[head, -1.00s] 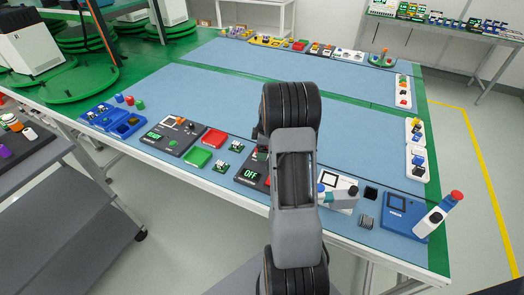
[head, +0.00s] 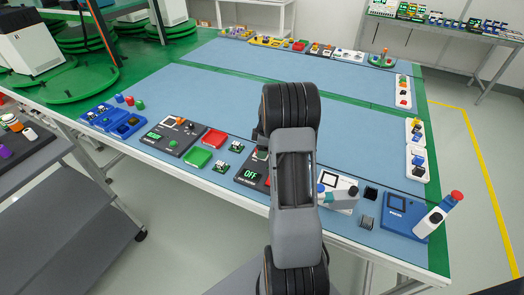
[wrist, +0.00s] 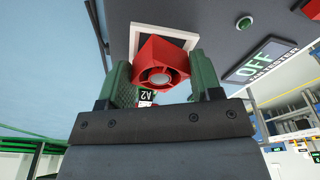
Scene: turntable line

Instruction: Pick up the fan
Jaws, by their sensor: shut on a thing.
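The fan (wrist: 160,63) is a red square block with a round dark opening and a pale hub, seen in the wrist view. My gripper (wrist: 162,82) has green fingers, one on each side of the fan, and is shut on it. Behind the fan is a white-edged square (wrist: 190,38) on a dark panel (wrist: 215,18). I cannot tell whether the fan touches that square or is clear of it. In the head view my arm hides the fan and the fingers.
The dark panel carries a green button (wrist: 244,23) and an OFF display (wrist: 262,59); the display also shows in the head view (head: 250,175). A red tray (head: 215,138) and a green tray (head: 199,157) lie left. The blue table middle (head: 210,90) is clear.

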